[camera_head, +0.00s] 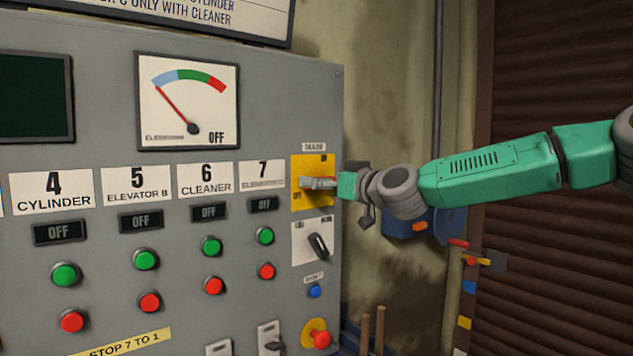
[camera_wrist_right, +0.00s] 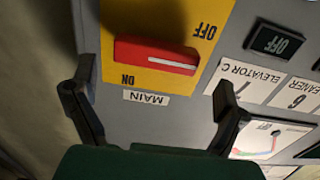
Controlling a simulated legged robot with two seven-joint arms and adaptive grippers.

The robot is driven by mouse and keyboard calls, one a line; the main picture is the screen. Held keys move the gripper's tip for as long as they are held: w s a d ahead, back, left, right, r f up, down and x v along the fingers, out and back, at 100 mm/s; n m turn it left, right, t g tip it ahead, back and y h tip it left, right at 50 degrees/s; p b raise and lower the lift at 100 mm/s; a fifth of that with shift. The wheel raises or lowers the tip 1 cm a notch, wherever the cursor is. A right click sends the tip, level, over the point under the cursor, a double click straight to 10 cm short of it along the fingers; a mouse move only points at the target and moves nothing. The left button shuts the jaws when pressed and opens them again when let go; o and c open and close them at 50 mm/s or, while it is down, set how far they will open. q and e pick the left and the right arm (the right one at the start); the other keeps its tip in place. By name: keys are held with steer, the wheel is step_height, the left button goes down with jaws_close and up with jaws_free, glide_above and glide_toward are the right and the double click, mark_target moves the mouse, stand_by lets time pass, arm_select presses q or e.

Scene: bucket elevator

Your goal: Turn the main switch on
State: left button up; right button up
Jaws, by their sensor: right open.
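The main switch has a red handle (camera_wrist_right: 155,55) on a yellow plate (camera_wrist_right: 160,85). The handle lies level, and the white line on it points right in the wrist view, where OFF is at the upper right and ON at the lower left, upside down. In the head view the yellow plate (camera_head: 300,165) is at the panel's right edge. My right gripper (camera_head: 345,186) is in front of it. In the wrist view that gripper (camera_wrist_right: 155,88) is open, its fingers apart on either side of the handle and not seen touching it. My left gripper is not in view.
A black rotary knob (camera_head: 318,245), a blue button (camera_head: 314,291) and a red emergency button (camera_head: 319,337) sit below the switch. Rows of green and red buttons lie to the left. A gauge (camera_head: 188,100) reads OFF. A shutter (camera_head: 560,90) stands right.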

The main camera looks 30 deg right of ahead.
mark_target(319, 177)
steer(key=shift+w+d+f, duration=0.1)
steer(key=shift+w+d, duration=0.1)
steer(key=shift+w, duration=0.9)
steer(key=shift+w+d+f, duration=0.15)
steer(key=shift+w+d, duration=0.15)
steer(key=shift+w, duration=0.3)
steer(key=shift+a, duration=0.35)
steer(key=shift+c, duration=0.8)
steer(key=shift+a+r, duration=0.1)
steer(key=shift+r, duration=0.1)
steer(key=c, duration=0.7)
steer(key=shift+c, duration=1.2)
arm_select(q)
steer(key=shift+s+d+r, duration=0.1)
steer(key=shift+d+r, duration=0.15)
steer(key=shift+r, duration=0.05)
arm_select(e)
steer(key=shift+f, duration=0.1)
